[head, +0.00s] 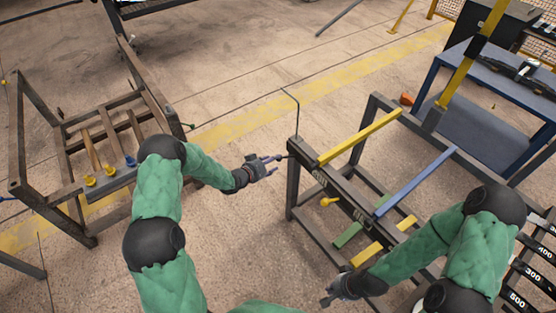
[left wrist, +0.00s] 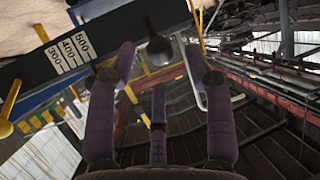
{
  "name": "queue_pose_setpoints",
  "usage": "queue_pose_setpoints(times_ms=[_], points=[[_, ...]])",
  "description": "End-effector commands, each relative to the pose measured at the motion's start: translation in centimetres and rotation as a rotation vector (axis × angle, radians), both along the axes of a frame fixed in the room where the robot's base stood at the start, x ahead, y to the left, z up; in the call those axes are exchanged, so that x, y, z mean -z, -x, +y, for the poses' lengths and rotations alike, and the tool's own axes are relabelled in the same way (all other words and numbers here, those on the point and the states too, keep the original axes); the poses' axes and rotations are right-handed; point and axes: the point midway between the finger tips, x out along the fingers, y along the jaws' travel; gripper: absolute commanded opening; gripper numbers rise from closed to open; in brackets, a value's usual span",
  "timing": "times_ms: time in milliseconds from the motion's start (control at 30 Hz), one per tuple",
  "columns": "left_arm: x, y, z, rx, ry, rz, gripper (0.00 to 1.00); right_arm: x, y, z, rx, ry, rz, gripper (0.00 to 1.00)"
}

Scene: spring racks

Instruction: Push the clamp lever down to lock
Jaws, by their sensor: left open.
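The dark steel spring rack (head: 291,190) stands right of centre in the head view. My left gripper (head: 275,164) is just left of the rack's near-left top corner, with its fingers towards it. In the left wrist view my left gripper (left wrist: 160,80) is open. A dark round knob (left wrist: 159,49), perhaps the end of the clamp lever, shows between its fingertips; I cannot tell whether they touch. The lever's full shape and angle are not clear. My right gripper (head: 333,293) is low in the head view, apart from the rack; its finger opening is not clear.
A yellow bar (head: 360,137) and a blue bar (head: 415,181) cross the rack. A yellow knob (head: 328,201) sticks out from its front. A thin bent rod (head: 297,110) rises at its corner. Another rack (head: 17,130) stands left. Open floor lies between the racks.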

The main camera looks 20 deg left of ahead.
Motion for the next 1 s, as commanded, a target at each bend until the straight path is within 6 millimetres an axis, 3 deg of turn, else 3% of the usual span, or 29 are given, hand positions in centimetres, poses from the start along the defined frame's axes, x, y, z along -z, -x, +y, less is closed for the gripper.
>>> queue_pose_setpoints(times_ms=[300,700,733,900,1000], points=[[1.7,-3.6,-1.7,0.000,0.001,0.000,0.52,1.2,0.0,0.0,0.000,0.000,0.000,0.00],[1.9,-4.3,-1.9,-0.001,0.000,0.000,0.52,1.2,0.0,0.0,0.000,0.000,0.000,0.00],[1.9,-4.3,-1.9,-0.001,0.000,0.000,0.49,1.2,0.0,0.0,0.000,0.000,0.000,0.00],[1.9,-4.2,-1.9,-0.001,0.000,0.000,0.01,1.2,0.0,0.0,0.000,0.000,0.000,0.00],[1.9,-4.2,-1.9,-0.001,0.000,0.000,0.00,1.2,0.0,0.0,0.000,0.000,0.000,0.00]])
